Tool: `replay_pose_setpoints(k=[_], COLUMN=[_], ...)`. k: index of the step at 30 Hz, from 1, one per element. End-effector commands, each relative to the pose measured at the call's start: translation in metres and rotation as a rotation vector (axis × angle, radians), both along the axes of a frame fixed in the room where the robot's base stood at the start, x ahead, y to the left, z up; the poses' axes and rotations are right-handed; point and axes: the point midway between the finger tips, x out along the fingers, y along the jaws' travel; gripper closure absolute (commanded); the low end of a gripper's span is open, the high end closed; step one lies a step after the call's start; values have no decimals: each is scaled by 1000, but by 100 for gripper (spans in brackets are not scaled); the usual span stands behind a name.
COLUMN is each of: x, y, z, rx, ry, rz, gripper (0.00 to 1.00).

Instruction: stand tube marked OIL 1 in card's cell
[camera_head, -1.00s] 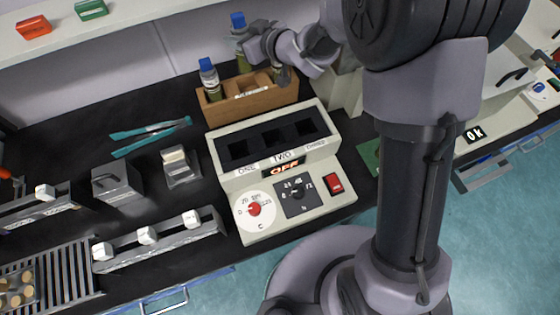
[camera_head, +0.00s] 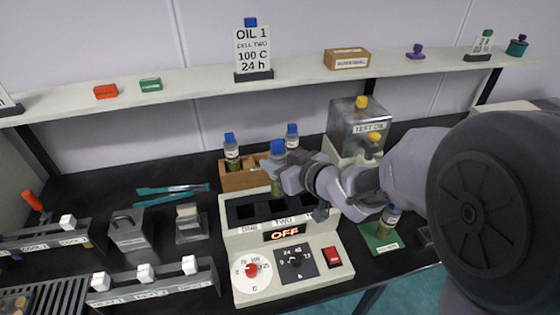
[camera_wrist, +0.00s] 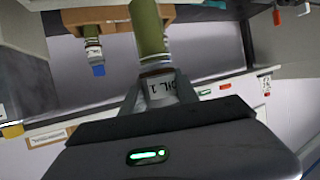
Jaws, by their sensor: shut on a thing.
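My gripper (camera_head: 284,172) is shut on a blue-capped tube (camera_head: 277,152), held roughly upright over the heating block (camera_head: 229,228). In the wrist view the tube (camera_wrist: 149,32) has a greenish body, and its white label (camera_wrist: 160,88) between the fingers reads OIL 1. The card (camera_head: 252,50) on the shelf reads OIL 1, CELL TWO, 100 C, 24 h. The block has dark square cells marked ONE, TWO and one at right behind my gripper. Cell two (camera_head: 277,207) lies below the tube; its lower end's exact height over the cell is unclear.
A wooden rack (camera_head: 240,181) with other blue-capped tubes stands behind the block. A TEST OIL tank (camera_head: 345,130) stands behind my arm. The block's display (camera_head: 284,234) reads OFF.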

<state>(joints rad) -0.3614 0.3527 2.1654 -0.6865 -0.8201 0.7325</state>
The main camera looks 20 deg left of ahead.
Motion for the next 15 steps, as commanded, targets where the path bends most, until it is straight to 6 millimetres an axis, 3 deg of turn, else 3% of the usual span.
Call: replay_pose_setpoints(k=[4, 8, 15], x=[0, 0, 0], y=[0, 0, 0], z=[1, -10, -45], rx=[1, 1, -1], ry=[-1, -1, 0], rz=[-1, -1, -1], gripper=[100, 100, 100])
